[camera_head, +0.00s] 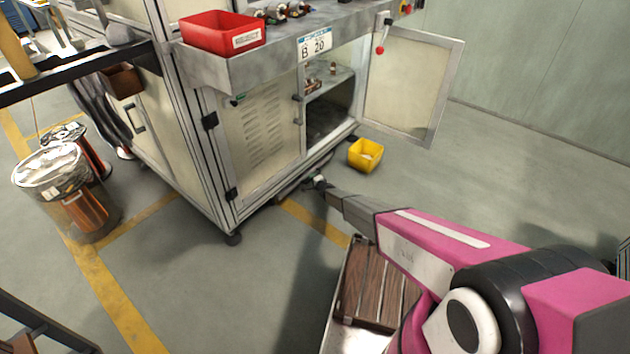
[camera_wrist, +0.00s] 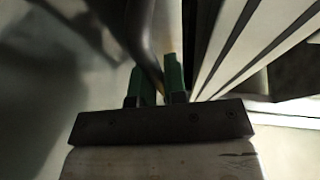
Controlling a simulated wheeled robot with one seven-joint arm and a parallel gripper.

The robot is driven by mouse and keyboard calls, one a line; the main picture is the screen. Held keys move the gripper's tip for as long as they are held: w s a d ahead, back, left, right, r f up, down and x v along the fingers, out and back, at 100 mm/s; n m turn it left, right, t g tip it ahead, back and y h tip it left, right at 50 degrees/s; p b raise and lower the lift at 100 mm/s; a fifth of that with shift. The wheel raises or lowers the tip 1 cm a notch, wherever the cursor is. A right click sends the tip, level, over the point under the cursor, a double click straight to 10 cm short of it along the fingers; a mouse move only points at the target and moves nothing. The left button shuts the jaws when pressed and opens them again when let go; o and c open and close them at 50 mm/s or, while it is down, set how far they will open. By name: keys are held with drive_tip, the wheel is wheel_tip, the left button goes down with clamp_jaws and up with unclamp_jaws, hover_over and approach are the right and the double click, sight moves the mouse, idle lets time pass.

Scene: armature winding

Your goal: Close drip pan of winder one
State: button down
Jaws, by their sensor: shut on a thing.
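The winder cabinet (camera_head: 262,125) stands in the middle of the head view with a label reading B 20. Under its lower front edge a dark, thin, pan-like shape (camera_head: 292,188) shows, most likely the drip pan; it is small and partly hidden. My gripper (camera_head: 320,182) is low at this edge, touching or very close to that shape. How far the pan sticks out is unclear.
A cabinet door (camera_head: 413,85) stands open to the right. A yellow bin (camera_head: 365,155) sits on the floor near the gripper. A wooden-slatted platform (camera_head: 372,290) lies below my arm. Bagged bins (camera_head: 62,185) stand at left. The floor at front centre is clear.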

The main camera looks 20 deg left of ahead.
drive_tip(key=shift+w+a, duration=0.35)
drive_tip(key=shift+a, duration=0.5)
drive_tip(key=c, duration=1.2)
unclamp_jaws()
drive_tip(key=v, duration=1)
drive_tip(key=shift+s+d, duration=0.25)
drive_tip(key=shift+s, duration=0.1)
drive_tip(key=shift+r, duration=0.1)
